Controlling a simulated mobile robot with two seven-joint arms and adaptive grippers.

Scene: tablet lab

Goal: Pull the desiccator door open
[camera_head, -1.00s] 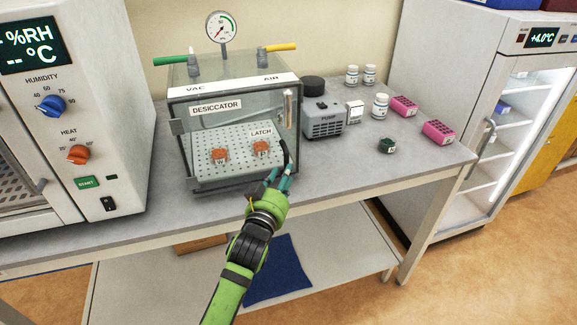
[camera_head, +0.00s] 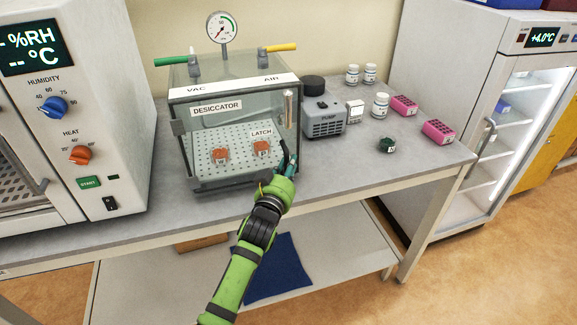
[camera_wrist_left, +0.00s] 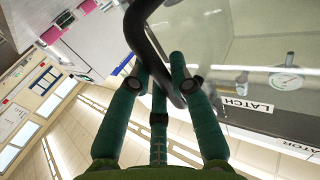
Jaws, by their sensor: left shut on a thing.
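The desiccator (camera_head: 235,181) is a clear box on the bench with a see-through front door (camera_head: 205,126) labelled DESICCATOR and LATCH. The door looks shut or nearly so; I cannot make out a gap at its edge. A black bar handle (camera_head: 283,151) stands at the door's right side. My left gripper (camera_head: 288,167), with teal fingers, is shut on this handle. In the left wrist view the curved black handle (camera_wrist_left: 147,45) runs down between the fingers (camera_wrist_left: 162,85). My right gripper is not in view.
An oven-like cabinet (camera_head: 105,70) stands close on the left. A grey pump (camera_head: 324,121), white bottles (camera_head: 380,105), pink racks (camera_head: 437,132) and a small dark green item (camera_head: 387,146) are on the right. The bench front right of the desiccator (camera_head: 335,175) is clear.

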